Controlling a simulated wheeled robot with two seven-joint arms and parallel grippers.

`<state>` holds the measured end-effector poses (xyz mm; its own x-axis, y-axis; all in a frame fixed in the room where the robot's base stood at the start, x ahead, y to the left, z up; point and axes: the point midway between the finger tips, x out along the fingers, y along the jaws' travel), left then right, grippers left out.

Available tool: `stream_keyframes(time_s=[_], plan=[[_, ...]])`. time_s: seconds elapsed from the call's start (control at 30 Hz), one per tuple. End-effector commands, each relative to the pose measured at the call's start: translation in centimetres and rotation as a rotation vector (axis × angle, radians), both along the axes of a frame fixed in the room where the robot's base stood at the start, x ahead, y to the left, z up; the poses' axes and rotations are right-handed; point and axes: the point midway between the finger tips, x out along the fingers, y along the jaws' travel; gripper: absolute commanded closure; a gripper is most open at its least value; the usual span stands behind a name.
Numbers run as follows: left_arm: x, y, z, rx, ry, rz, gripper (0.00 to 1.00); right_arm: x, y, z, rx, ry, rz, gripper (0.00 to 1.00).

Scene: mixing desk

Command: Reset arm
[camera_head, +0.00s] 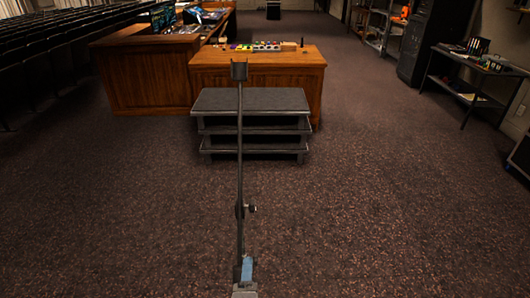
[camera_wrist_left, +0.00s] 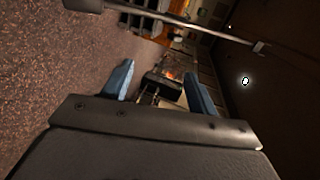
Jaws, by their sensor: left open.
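My left gripper (camera_head: 246,268) shows at the bottom middle of the head view as a small blue and grey shape. In the left wrist view its two blue fingers (camera_wrist_left: 160,84) stand apart, with nothing held between them. My left gripper is well short of the wooden desk and over the carpet. My right gripper is in neither view.
A thin dark pole (camera_head: 240,150) runs up the middle of the head view. A dark tiered stand (camera_head: 250,101) stands before the wooden desk (camera_head: 300,77). Shelves and a side table (camera_head: 478,65) are at right, rows of seats (camera_head: 40,60) at left.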

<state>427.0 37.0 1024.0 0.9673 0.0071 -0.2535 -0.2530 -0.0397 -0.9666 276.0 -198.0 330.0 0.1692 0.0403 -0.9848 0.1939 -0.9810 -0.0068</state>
Motion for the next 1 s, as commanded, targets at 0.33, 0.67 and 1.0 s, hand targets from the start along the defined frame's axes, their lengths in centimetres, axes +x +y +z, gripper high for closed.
stream_keyframes(time_s=[0.33,0.67,1.0], plan=[[0.6,0.0,-1.0,-0.109,0.1,0.059,0.41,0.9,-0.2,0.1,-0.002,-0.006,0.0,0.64],[1.4,1.2,-3.6,-0.324,0.295,0.196,0.41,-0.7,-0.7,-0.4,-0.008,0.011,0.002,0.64],[0.8,5.5,-8.7,-0.606,0.539,0.426,0.41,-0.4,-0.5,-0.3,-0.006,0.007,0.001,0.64]])
